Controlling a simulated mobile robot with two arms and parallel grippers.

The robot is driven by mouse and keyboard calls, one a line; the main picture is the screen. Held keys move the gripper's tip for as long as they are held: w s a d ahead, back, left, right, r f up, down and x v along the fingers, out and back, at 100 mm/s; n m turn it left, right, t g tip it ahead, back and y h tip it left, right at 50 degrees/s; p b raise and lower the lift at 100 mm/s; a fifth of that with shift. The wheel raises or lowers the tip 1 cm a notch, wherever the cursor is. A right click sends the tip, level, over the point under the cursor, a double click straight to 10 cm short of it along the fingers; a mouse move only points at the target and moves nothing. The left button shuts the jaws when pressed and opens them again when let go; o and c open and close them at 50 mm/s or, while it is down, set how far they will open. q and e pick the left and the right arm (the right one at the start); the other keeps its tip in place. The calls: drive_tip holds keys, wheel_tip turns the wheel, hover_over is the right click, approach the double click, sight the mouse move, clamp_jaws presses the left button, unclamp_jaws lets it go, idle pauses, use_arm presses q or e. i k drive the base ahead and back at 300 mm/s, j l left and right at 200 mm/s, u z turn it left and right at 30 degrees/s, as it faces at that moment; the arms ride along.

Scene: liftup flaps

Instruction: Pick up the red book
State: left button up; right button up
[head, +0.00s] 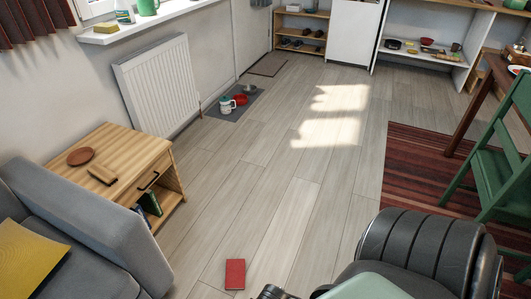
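The red book (235,274) lies flat on the wooden floor near the bottom of the head view, right of the grey sofa and apart from it. Its cover faces up and nothing covers it. No gripper fingers can be made out. A small dark part shows at the bottom edge just right of the book, but too little of it is visible to tell what it is.
A wooden side table (108,172) with books on its lower shelf stands beside the grey sofa (92,220). A green chair (500,170) stands on a striped rug (420,165) at right. The middle floor is clear.

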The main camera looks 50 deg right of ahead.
sight(235, 273)
drive_tip(key=z, duration=1.05)
